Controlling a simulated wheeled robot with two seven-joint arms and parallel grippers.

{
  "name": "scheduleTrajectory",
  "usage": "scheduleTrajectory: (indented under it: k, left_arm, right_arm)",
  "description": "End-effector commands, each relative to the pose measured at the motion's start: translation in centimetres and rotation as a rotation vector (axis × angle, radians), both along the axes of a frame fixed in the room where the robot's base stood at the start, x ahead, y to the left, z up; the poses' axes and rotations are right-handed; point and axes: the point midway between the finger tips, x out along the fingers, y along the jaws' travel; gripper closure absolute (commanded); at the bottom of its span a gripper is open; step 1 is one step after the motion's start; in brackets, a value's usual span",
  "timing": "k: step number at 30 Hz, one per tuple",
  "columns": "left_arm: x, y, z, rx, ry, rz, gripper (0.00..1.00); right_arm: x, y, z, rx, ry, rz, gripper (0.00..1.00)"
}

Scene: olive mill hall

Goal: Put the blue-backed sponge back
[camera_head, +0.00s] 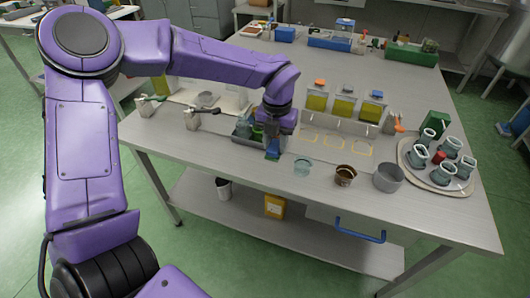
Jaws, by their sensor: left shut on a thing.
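My left gripper (272,144) reaches down over the front part of the steel table (200,150). It is shut on the blue-backed sponge (272,155), whose blue part shows just below the fingers. The rest of the sponge is hidden by the gripper. I cannot tell whether the sponge touches the table. A grey tray (238,139) with green things in it stands just left of the gripper, partly hidden by it. My right gripper is out of view.
Right of the gripper stand a clear glass (302,168), a brown cup (345,176) and a grey metal pot (388,178). Bottles of yellow-green oil (343,107) stand behind. Table is bare along the front left.

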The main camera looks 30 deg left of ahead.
Motion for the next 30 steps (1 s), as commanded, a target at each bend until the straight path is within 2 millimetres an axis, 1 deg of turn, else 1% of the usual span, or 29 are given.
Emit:
scheduleTrajectory:
  k: [1, 3, 6, 11, 15, 18, 24, 27, 28, 29, 30]
  left_arm:
    - [0.2, 0.9, -1.2, 0.000, 0.006, 0.002, 0.93]
    - [0.6, 2.0, -2.7, 0.000, 0.004, 0.000, 0.93]
    - [1.1, 3.1, -4.1, -0.001, 0.003, 0.000, 0.93]
    - [1.5, 4.5, -5.9, 0.000, 0.002, -0.002, 0.93]
    - [1.5, 4.4, -8.2, 0.000, 0.003, -0.004, 0.93]
    - [1.5, 4.4, -8.9, -0.001, 0.000, -0.004, 0.93]
    - [1.5, 4.4, -8.9, -0.001, 0.000, -0.003, 0.93]
    - [1.5, 4.3, -9.3, -0.002, 0.000, -0.003, 0.93]
    - [1.5, 4.3, -9.3, -0.002, 0.000, -0.003, 0.62]
    - [1.5, 4.3, -9.2, -0.002, 0.000, -0.003, 0.52]
    - [1.5, 4.3, -9.2, -0.002, 0.000, -0.003, 0.39]
  right_arm:
    - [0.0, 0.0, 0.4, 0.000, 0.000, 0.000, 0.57]
    - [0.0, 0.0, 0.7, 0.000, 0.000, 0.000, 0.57]
    - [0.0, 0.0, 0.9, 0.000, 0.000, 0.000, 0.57]
    - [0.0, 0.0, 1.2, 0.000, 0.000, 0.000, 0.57]
    - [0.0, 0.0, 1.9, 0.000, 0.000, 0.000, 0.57]
    - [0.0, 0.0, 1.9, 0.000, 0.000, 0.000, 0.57]
    - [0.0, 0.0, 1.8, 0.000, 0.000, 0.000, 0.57]
    - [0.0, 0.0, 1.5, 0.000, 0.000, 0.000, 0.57]
    - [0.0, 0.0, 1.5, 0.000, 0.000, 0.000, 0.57]
    - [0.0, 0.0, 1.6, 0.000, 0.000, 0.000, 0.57]
    - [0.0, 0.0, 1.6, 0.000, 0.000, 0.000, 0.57]
